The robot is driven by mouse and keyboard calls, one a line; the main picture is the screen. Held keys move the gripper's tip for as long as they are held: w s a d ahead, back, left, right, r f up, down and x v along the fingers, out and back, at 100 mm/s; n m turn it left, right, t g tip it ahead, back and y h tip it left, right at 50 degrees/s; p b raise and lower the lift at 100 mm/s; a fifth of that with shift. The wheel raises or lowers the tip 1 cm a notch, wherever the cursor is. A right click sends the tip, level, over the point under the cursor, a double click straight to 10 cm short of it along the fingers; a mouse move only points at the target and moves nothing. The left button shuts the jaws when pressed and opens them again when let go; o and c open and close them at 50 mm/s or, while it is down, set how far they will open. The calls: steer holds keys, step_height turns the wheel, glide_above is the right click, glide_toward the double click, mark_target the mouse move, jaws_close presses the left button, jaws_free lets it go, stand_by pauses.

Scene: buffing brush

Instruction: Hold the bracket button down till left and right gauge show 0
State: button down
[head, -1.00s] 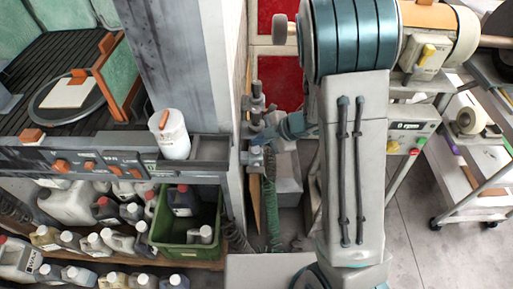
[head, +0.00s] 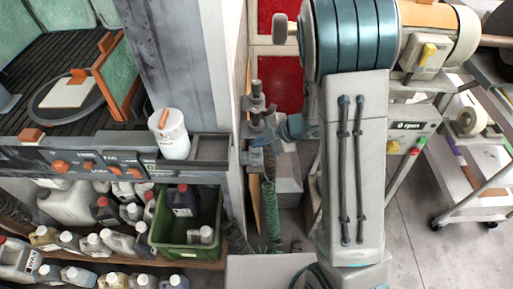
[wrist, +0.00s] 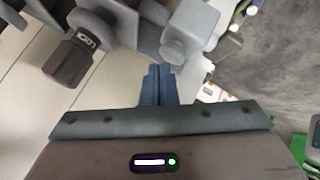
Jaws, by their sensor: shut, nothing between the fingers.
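A grey bracket with fittings (head: 256,104) sits on the side of the pillar in the head view. In the wrist view, a dark knob (wrist: 72,62) with white lettering I cannot read surely is at upper left, and a grey block (wrist: 190,38) is just past my fingertips. I cannot tell which part is the button. My gripper (wrist: 160,72) is shut and empty, its blue fingers pointing at the gap beside the block; I cannot tell whether they touch it. In the head view my gripper (head: 262,141) is at the bracket's lower part. No gauge can be made out.
A green coiled hose (head: 270,212) hangs below the bracket. A white canister (head: 170,135) stands on the ledge left of the pillar. A green crate (head: 182,248) and several bottles fill the shelf below. A motor (head: 440,38) and a trolley (head: 480,180) stand right.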

mark_target(260, 149)
steer(key=shift+f+b, duration=0.35)
steer(key=shift+f, duration=0.2)
stand_by(0.4)
steer(key=shift+r, duration=0.15)
stand_by(3.5)
steer(key=shift+r+p, duration=0.8)
steer(key=shift+p, duration=0.25)
step_height(260, 149, up, 5)
steer(key=p, duration=0.5)
